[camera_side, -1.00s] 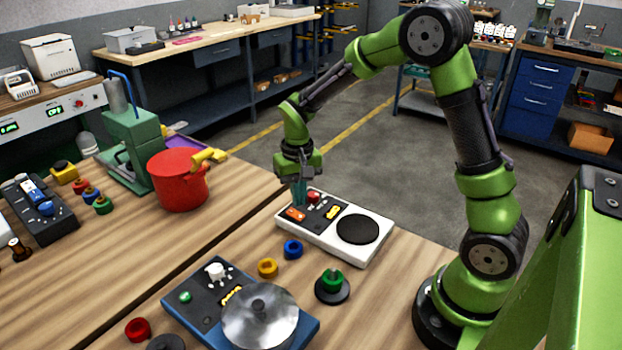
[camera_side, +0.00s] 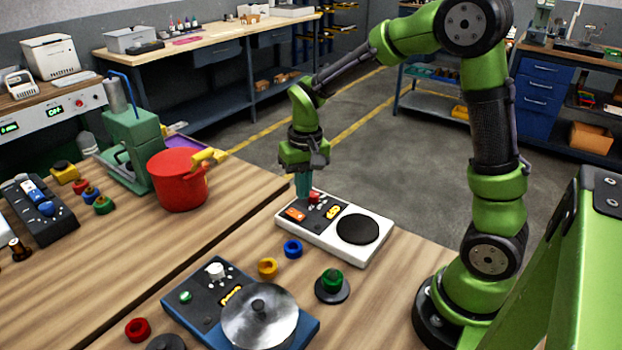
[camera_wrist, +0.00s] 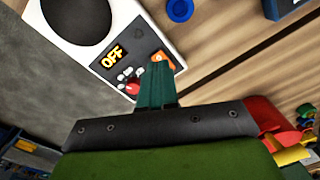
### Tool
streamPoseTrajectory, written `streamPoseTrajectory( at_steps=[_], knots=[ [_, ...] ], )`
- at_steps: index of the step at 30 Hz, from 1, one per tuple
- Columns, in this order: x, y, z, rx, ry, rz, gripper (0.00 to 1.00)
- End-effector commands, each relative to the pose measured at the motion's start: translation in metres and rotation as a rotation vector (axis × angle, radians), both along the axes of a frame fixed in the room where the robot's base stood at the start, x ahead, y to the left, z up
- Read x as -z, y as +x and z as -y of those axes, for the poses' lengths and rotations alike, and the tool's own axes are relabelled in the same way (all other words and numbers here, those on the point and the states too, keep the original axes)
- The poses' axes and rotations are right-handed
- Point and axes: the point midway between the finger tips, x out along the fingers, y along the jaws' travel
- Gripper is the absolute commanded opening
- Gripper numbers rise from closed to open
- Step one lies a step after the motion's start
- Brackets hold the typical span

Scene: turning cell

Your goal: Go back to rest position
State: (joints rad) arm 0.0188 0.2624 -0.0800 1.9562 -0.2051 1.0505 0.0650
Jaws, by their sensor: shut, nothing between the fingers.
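My gripper (camera_side: 303,186) is shut and empty, with teal fingers pointing down. In the side view it is over the left end of the white control box, close to its buttons; I cannot tell whether it touches them. In the wrist view my gripper (camera_wrist: 156,88) shows over the box's panel edge. The white control box (camera_side: 372,255) has a black round plate (camera_side: 357,229), a red knob (camera_side: 315,196) and an orange switch (camera_side: 295,215). In the wrist view its display (camera_wrist: 114,57) reads OFF.
A red pot (camera_side: 178,182) with yellow handles stands to the left beside a green machine (camera_side: 132,140). In front are a blue ring (camera_side: 293,249), a yellow ring (camera_side: 267,268), a green ring on a black stand (camera_side: 332,281) and a blue box with a metal lid (camera_side: 259,312).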

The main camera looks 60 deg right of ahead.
Motion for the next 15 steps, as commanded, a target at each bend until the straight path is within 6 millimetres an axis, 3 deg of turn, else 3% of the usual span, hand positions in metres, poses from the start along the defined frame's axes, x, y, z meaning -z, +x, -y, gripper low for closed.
streamPoseTrajectory(
  at_steps=[6,15],
  knots=[
    [-0.055,-0.048,-0.026,-0.045,0.056,0.181,0.00],
    [-0.104,-0.116,-0.052,-0.100,0.094,0.454,0.00]
  ],
)
